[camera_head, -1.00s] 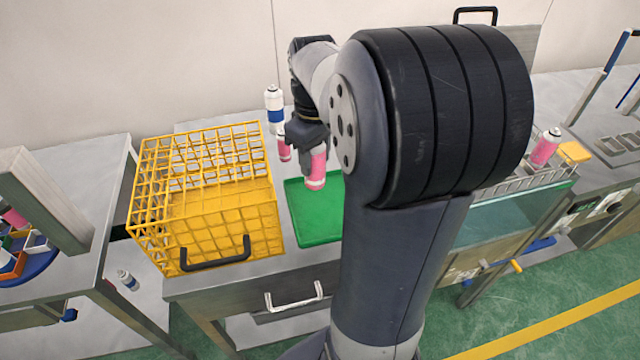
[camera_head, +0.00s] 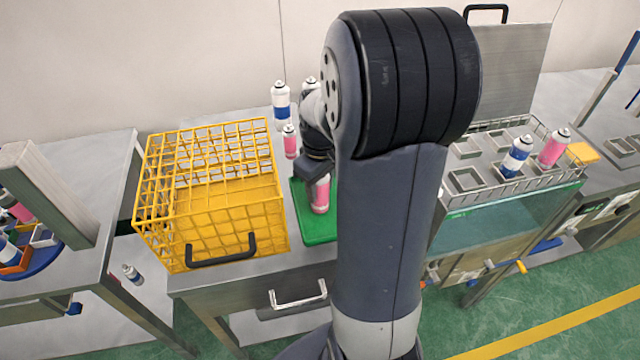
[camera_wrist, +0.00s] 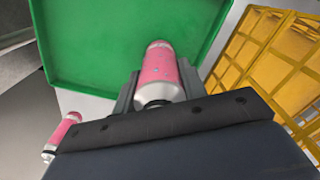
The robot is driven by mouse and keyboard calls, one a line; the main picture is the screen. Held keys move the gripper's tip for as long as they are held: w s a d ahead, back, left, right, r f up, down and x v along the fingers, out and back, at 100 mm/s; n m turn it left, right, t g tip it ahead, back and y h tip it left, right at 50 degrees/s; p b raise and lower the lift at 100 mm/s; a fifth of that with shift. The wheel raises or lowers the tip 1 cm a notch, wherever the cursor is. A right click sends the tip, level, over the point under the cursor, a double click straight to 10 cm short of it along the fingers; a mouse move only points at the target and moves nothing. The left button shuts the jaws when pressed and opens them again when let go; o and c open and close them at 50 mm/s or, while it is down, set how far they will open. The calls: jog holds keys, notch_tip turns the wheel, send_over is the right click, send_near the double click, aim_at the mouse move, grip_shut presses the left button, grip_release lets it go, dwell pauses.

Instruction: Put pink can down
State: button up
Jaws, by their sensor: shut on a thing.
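A pink can (camera_head: 320,196) is held in my gripper (camera_head: 318,172), over the green tray (camera_head: 316,228). In the wrist view the pink can (camera_wrist: 160,72) sits between the two fingers of my gripper (camera_wrist: 160,88), with the green tray (camera_wrist: 100,86) beyond it. The can looks roughly upright in the head view. Whether its base touches the tray cannot be told. My arm hides the right part of the tray.
A yellow wire crate (camera_head: 215,215) stands left of the tray. Another pink can (camera_head: 290,142) and blue-white cans (camera_head: 281,105) stand behind. A wire rack (camera_head: 500,185) at the right holds a blue-white can (camera_head: 517,156) and a pink can (camera_head: 553,148).

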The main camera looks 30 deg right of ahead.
jog(key=shift+f, duration=0.2)
jog(key=o, duration=1.1)
jog(key=shift+c, duration=0.2)
notch_tip(320, 180, up, 12)
jog(key=shift+r, duration=0.25)
